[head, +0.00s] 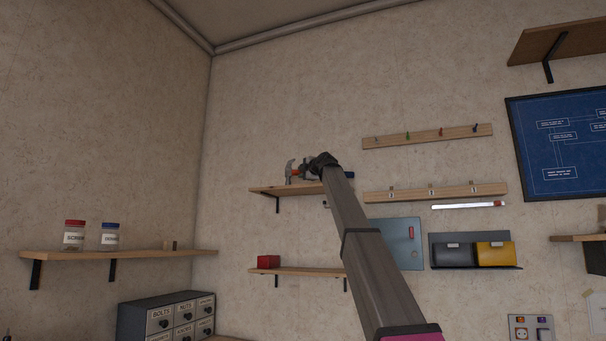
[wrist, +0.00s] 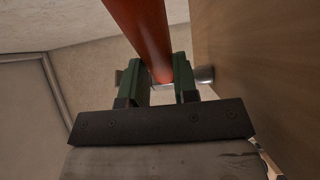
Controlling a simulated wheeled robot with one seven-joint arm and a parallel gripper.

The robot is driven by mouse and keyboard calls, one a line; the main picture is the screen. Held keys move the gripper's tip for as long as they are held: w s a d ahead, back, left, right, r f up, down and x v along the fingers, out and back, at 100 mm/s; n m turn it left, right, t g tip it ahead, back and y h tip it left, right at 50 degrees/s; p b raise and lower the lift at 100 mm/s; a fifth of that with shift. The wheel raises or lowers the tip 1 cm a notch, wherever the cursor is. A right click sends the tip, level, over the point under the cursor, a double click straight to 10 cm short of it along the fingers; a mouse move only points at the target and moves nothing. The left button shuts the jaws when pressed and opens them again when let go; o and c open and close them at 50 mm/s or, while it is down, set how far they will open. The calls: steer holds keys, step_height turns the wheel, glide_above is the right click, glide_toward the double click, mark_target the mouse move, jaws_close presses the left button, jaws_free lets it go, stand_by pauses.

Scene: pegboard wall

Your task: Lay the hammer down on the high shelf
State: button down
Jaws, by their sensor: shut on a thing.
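The hammer (head: 290,171) has a grey head and an orange-red handle. In the head view it is at the upper wooden shelf (head: 268,190) of the middle pair, its head just over the board's left half. Whether it touches the board is not clear. My gripper (head: 308,169) is at the handle, right of the head. In the wrist view the red handle (wrist: 140,35) runs between the green fingers of my gripper (wrist: 160,80), which are shut on it. A wooden surface (wrist: 255,70) is close on the right there. My arm hides the shelf's right part.
A lower shelf (head: 300,270) holds a red box (head: 268,262). A left shelf (head: 150,254) holds two jars. Another shelf (head: 560,45) is at the top right. Peg rails (head: 428,137) are right of my arm. The wall above the hammer is clear.

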steer(key=shift+f, duration=0.1)
steer(key=c, duration=0.9)
jaws_free()
steer(key=v, duration=1.2)
